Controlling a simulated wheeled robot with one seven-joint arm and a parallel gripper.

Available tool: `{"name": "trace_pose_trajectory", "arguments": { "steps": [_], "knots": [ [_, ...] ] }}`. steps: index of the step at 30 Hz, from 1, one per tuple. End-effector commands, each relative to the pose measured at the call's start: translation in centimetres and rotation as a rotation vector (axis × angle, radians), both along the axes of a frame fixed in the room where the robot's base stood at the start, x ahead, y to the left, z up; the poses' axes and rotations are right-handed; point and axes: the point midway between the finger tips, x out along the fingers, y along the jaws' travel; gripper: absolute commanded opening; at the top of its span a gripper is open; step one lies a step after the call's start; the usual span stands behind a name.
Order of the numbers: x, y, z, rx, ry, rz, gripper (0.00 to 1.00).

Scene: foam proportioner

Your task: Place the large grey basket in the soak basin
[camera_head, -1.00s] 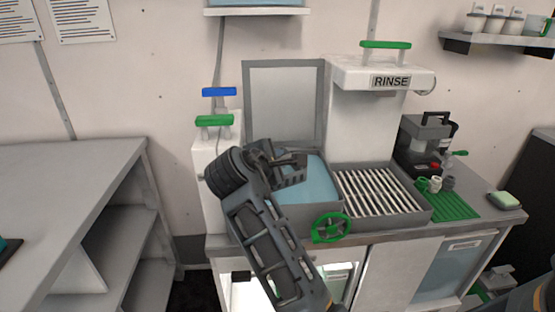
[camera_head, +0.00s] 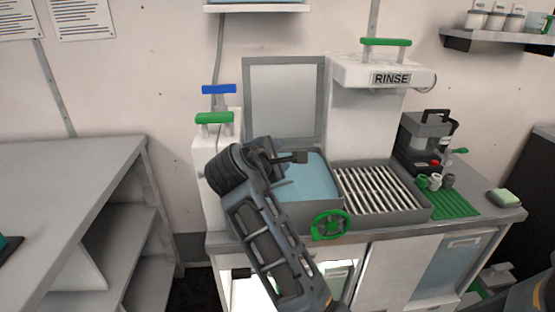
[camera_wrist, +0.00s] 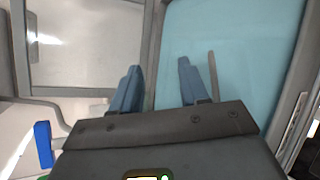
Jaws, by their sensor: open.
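The soak basin (camera_head: 318,183) is a grey-walled tub of light blue liquid on the counter. My gripper (camera_head: 296,157) is over its back left part and hides some of it. In the wrist view, the two blue-grey fingers of my gripper (camera_wrist: 158,85) stand apart with nothing between them. The basin's blue surface (camera_wrist: 245,60) fills the right of that view. A thin grey rod (camera_wrist: 212,75) shows beside the right finger; I cannot tell what it belongs to. I cannot make out a large grey basket in either current view.
A grey framed panel (camera_head: 284,100) stands upright behind the basin. A green handwheel (camera_head: 331,225) is on its front. A slatted drain rack (camera_head: 380,192) lies to its right under the rinse unit (camera_head: 385,75). A green-handled white box (camera_head: 212,150) stands at left.

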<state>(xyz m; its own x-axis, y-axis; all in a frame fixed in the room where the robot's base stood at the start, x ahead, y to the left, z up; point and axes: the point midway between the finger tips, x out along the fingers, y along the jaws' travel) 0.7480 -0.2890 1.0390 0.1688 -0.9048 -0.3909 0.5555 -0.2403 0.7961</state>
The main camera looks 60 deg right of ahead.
Motion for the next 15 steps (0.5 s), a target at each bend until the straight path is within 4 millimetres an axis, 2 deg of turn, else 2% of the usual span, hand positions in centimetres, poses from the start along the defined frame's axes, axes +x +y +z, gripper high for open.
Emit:
{"name": "trace_pose_trajectory", "arguments": {
  "steps": [15],
  "knots": [
    [-1.5, 8.7, 3.7, -0.001, -0.002, 0.004, 0.45]
  ]
}}
